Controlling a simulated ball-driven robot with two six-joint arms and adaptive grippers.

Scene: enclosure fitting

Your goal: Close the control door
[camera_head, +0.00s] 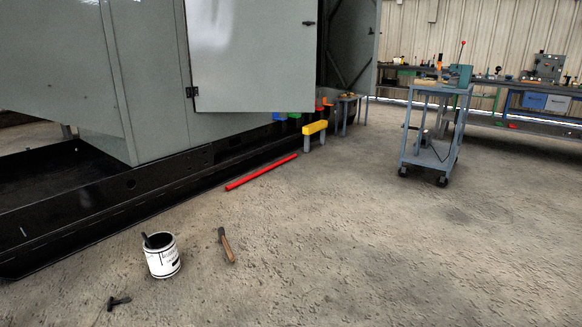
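The control door is most likely the light grey panel (255,60) at the top centre, on the side of the large grey enclosure (145,70). It stands swung open. A dark hinge shows at its lower left edge, and a small dark latch (309,23) sits near its right edge. Its upper part is cut off by the frame. Dark open space shows behind its right edge, with another grey panel (366,50) beyond. Neither of my grippers is in view.
A paint can (162,256), a brush or hammer-like tool (226,245) and a small dark tool (118,302) lie on the floor in front. A red bar (261,172) lies along the black base. A grey cart (432,130) stands right. The middle floor is clear.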

